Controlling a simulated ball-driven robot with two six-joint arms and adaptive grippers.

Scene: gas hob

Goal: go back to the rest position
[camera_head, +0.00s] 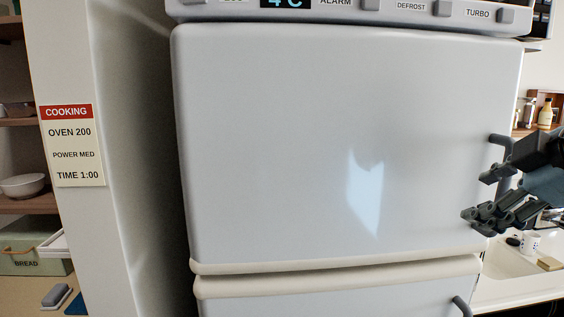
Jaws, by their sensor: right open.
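My right gripper (485,198) is at the right edge of the head view, in front of the right side of a white fridge. Its fingers are spread apart and I see nothing between them. It is close to the dark handle (499,140) of the fridge's upper door (290,150); I cannot tell whether they touch. The upper door looks shut. My left gripper is not in view.
A lower door (340,303) with its own handle (461,306) is below. A control panel (400,10) runs along the top. At the left are a cooking sign (73,145), a bowl (23,186) and a bread bin (35,250).

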